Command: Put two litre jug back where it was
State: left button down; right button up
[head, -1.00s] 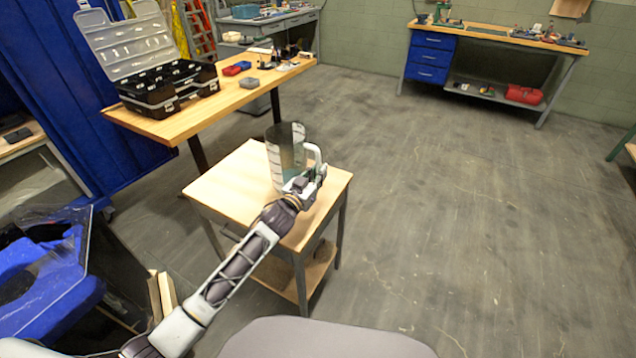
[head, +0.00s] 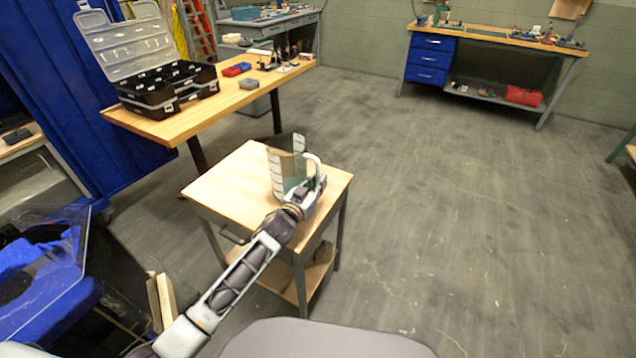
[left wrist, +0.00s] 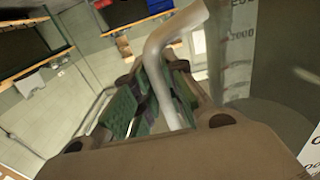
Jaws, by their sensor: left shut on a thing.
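The two litre jug (head: 286,172) is a clear, see-through measuring jug with a pale handle, over the right part of the small wooden-topped table (head: 228,196) in the head view. It looks slightly tilted. I cannot tell if its base touches the tabletop. My left gripper (head: 308,190) is at the jug's right side, shut on its handle. In the left wrist view the pale handle (left wrist: 165,60) runs between the green-padded fingers (left wrist: 158,100), and the jug's wall with printed marks (left wrist: 238,50) is to the right. My right gripper is not in view.
A wooden workbench (head: 180,125) behind holds an open black case (head: 168,88) and small red, blue and grey boxes. A blue-drawer bench (head: 432,58) stands at the far wall. A blue bin (head: 45,290) is at lower left. The floor to the right is clear.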

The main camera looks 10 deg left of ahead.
pick_arm(q)
jog(key=c, duration=1.5)
grip_release()
jog(key=shift+f, duration=0.1)
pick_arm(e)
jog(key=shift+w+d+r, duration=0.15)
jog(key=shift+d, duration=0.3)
pick_arm(q)
jog(key=shift+o, duration=0.2)
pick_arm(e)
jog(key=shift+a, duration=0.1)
